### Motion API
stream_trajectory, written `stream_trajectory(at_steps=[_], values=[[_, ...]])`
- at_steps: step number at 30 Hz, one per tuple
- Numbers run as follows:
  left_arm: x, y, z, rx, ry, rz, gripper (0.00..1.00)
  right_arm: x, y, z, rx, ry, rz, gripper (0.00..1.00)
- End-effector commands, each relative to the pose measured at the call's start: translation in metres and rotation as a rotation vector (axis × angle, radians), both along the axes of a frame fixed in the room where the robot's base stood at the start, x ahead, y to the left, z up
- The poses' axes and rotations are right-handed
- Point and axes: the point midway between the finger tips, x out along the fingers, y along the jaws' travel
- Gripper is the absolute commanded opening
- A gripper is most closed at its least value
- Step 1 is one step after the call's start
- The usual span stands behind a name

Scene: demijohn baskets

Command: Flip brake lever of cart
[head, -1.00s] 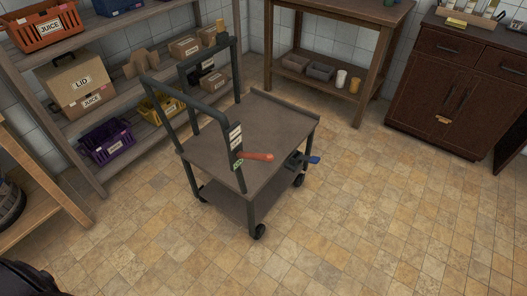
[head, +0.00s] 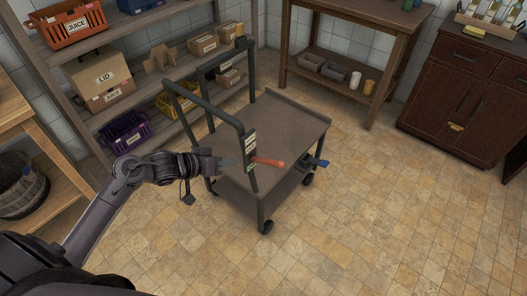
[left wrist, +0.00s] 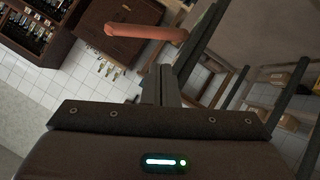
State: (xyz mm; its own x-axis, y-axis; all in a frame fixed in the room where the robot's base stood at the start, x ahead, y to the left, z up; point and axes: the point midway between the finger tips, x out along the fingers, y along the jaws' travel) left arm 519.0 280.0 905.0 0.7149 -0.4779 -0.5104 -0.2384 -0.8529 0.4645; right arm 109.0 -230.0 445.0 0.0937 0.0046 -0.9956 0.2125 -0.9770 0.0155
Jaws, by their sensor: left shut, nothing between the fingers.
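The dark grey cart (head: 285,126) stands on the tiled floor with its handle frame on the left. A red lever (head: 268,162) sticks out to the right, roughly level, from a labelled plate (head: 250,146) on the near handle post. My left gripper (head: 230,162) is shut and empty, just left of that post and apart from the red grip in the head view. In the left wrist view the closed fingers (left wrist: 160,86) point toward the post, with the red lever (left wrist: 146,32) beyond them. My right gripper is out of view.
A blue-tipped pedal or lever (head: 320,163) juts from the cart's right side. Shelves with crates and boxes (head: 98,80) stand behind at left, a wooden table (head: 350,30) and a brown cabinet (head: 460,90) at the back right. The floor in front and right is clear.

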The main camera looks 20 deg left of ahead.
Motion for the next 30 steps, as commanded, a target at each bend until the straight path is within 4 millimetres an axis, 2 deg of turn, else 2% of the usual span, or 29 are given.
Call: stream_trajectory(at_steps=[1,3,7,20,30], values=[[-0.001,-0.006,0.027,0.0,-0.013,-0.028,0.0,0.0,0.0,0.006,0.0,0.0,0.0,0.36],[-0.003,-0.012,0.047,-0.007,-0.018,-0.049,0.0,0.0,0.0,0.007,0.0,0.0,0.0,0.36],[-0.006,-0.017,0.06,-0.011,-0.019,-0.066,0.0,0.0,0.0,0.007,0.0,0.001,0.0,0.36],[0.001,-0.021,0.056,-0.015,-0.02,-0.063,0.0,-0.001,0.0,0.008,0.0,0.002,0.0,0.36],[0.047,-0.056,0.025,-0.017,-0.02,-0.063,0.0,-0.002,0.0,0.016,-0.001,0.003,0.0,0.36]])
